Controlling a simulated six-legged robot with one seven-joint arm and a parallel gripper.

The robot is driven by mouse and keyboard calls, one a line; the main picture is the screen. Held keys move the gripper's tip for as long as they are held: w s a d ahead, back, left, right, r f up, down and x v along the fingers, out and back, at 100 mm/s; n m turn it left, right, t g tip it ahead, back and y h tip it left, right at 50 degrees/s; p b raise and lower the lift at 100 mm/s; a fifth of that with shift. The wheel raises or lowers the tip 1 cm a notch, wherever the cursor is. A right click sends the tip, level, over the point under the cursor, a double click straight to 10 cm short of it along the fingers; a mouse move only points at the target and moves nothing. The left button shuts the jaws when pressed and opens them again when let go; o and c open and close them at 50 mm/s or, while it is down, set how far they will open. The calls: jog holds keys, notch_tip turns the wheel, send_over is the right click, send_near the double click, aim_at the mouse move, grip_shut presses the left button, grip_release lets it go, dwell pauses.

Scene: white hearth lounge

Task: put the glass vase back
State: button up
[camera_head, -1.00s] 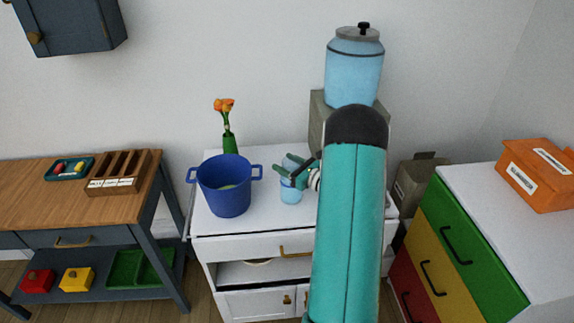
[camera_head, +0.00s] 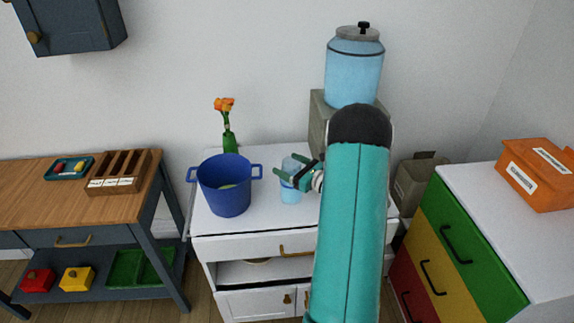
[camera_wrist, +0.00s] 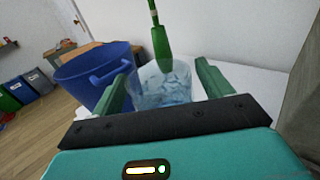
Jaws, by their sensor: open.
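A light-blue see-through glass vessel (camera_head: 289,193), taken to be the glass vase, stands upright on the white cabinet top. My gripper (camera_head: 290,171) is at it from the right, fingers spread. In the wrist view the glass (camera_wrist: 166,90) sits between the two green fingers of my gripper (camera_wrist: 165,84), which stand apart at its left and right. I cannot tell whether either finger touches it. A narrow green vase (camera_head: 229,143) with orange flowers stands behind, at the back of the cabinet; it also shows in the wrist view (camera_wrist: 160,45).
A blue pot (camera_head: 226,190) with two handles stands close left of the glass. A large blue dispenser (camera_head: 353,78) stands on a grey block (camera_head: 318,118) at the back right. The white cabinet top (camera_head: 262,222) is bare in front. A wooden workbench (camera_head: 45,195) is at left, coloured drawers (camera_head: 455,235) at right.

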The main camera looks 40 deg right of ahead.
jog(key=s+d, duration=0.2)
jog(key=s, duration=0.9)
jog(key=a+r+n+g+y, duration=0.2)
jog(key=a+r+n+g, duration=0.3)
jog(key=a, duration=0.5)
jog(key=a+r+n+g+y, duration=0.25)
jog(key=a+n, duration=0.35)
jog(key=a, duration=0.3)
jog(key=a+r+n+g+y, duration=0.2)
jog(key=a+r+n+g, duration=0.3)
jog(key=a, duration=0.5)
jog(key=s+a+r+n+h, duration=0.3)
jog(key=s+a+n+h, duration=0.1)
jog(key=n, duration=0.5)
jog(key=s+a+r+n+h, duration=0.3)
jog(key=s+a+n+h, duration=0.2)
jog(key=s+n, duration=0.3)
jog(key=shift+s+a+n+h, duration=0.25)
jog(key=shift+s+n+h, duration=0.15)
jog(key=shift+s+h, duration=0.05)
